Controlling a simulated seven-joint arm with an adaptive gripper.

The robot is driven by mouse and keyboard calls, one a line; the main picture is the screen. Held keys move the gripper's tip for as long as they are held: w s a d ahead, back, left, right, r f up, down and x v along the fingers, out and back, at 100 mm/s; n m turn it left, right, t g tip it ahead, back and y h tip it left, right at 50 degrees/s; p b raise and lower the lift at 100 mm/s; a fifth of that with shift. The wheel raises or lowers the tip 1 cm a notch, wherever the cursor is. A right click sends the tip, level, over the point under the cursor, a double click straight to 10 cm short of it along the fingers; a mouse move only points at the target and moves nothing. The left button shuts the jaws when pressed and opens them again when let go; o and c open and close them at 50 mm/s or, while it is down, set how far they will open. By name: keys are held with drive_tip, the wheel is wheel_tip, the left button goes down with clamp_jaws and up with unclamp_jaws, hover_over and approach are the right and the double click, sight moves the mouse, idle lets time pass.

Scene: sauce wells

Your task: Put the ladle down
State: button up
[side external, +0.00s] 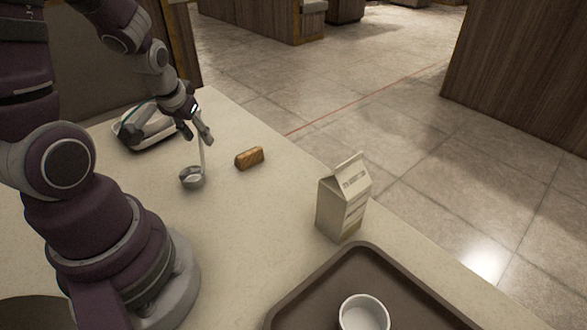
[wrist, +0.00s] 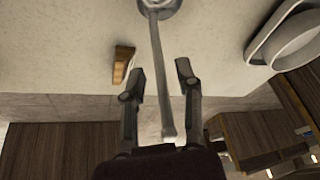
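The metal ladle (side external: 192,178) has its bowl low at the counter top, and its thin handle rises steeply to my gripper. I cannot tell for sure whether the bowl bears on the counter. In the wrist view the ladle's handle (wrist: 159,75) runs between the two fingers, with its bowl partly cut off at the top edge. My gripper (side external: 198,134) is above the bowl. In the wrist view my gripper (wrist: 160,72) has its fingers spread, with a visible gap on each side of the handle.
A white-rimmed container (side external: 148,128) stands behind the ladle, also at the right of the wrist view (wrist: 290,42). A brown block (side external: 249,158) lies right of the ladle. A carton (side external: 343,198) and a brown tray (side external: 285,313) with a white cup (side external: 363,315) stand nearer the camera.

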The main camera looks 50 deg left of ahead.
drive_tip(key=v, duration=0.9)
drive_tip(key=d+r+m+t+h, duration=0.2)
drive_tip(key=d+m, duration=0.4)
drive_tip(key=d, duration=0.6)
wheel_tip(320, 180, up, 2)
drive_tip(key=shift+d+r+m+h, duration=0.1)
drive_tip(key=shift+d+m+h, duration=0.2)
drive_tip(key=shift+h, duration=0.3)
drive_tip(key=shift+w, duration=0.15)
